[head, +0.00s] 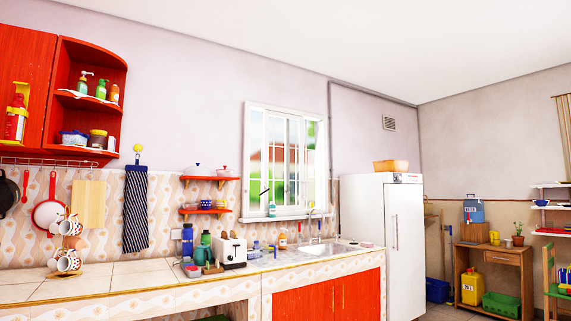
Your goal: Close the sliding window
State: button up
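The sliding window (287,160) is in the wall above the counter, left of the fridge, in the head view. It has a white frame and white panes with thin bars. Upright pane edges stand near its middle, where panes seem to overlap. Greenery and a reddish building show through it. At this size I cannot tell for certain how far it is open. My gripper is not in view.
A tiled counter (120,280) with a sink (320,249), toaster (232,252) and mug rack (68,245) runs below the window. Small bottles stand near the sill. A white fridge (385,240) stands right of it. Red shelves (205,210) hang left of the window.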

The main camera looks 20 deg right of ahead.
aim_at(302, 194)
jog(key=i+l, duration=0.15)
jog(key=l, duration=0.25)
jog(key=i+l, duration=0.2)
jog(key=l, duration=0.2)
jog(key=i+l, duration=0.15)
jog(key=l, duration=0.25)
jog(key=i+l, duration=0.15)
jog(key=l, duration=0.25)
jog(key=i+l, duration=0.15)
jog(key=l, duration=0.2)
jog(key=i+l, duration=0.2)
jog(key=l, duration=0.2)
jog(key=i+l, duration=0.15)
jog(key=l, duration=0.25)
jog(key=i+l, duration=0.15)
jog(key=l, duration=0.25)
